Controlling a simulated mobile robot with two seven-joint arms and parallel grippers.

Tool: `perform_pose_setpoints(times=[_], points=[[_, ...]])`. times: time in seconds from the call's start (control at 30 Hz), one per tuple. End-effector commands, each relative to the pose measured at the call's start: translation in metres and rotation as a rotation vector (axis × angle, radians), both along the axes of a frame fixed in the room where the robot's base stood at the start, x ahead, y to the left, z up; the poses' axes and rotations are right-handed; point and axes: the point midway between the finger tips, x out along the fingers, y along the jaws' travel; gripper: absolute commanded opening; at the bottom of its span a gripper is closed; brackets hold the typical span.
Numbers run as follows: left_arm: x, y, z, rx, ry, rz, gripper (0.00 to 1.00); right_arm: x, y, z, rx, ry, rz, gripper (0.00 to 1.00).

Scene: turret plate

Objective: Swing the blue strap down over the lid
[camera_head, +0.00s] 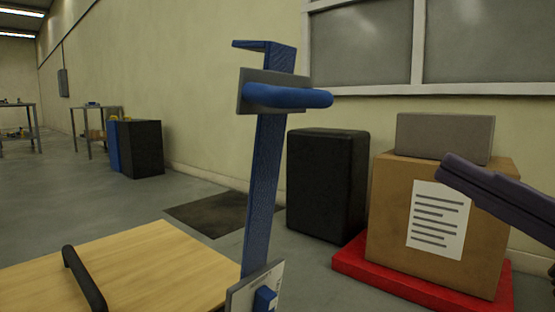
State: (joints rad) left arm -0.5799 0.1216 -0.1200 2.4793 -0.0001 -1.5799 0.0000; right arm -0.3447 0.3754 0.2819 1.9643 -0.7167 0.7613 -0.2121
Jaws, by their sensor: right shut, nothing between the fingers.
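The blue strap (264,180) stands upright, leaning slightly, with a hooked top end. Near its top it carries a grey plate with a rounded blue grip (287,97). Its lower end meets a light plate (243,292) at the bottom edge of the view. The wooden lid (170,255) lies flat at the lower left with a black handle (84,280) on it; the strap is up, not across it. My right gripper (458,172), dark purple, comes in from the right edge, shut and empty, well right of the strap and apart from it. My left gripper is out of view.
A cardboard box (393,215) with a paper label stands on a red base (400,287) at the right, a grey block (445,137) on top. A black case (327,180) stands behind the strap. Workbenches are far left. The air between strap and right gripper looks clear.

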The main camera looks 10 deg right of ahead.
Motion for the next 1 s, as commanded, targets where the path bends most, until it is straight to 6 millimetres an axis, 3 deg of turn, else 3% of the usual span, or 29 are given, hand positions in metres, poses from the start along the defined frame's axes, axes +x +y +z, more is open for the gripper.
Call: perform_pose_setpoints(times=[0.17,0.7,1.0], points=[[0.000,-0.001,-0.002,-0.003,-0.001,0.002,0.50,0.012,0.010,0.006,-0.002,-0.005,0.004,0.00],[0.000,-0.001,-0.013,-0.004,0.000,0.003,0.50,0.089,0.068,0.045,-0.001,-0.005,0.002,0.00],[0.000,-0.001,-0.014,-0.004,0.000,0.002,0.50,0.103,0.078,0.051,0.000,0.000,0.001,0.00]])
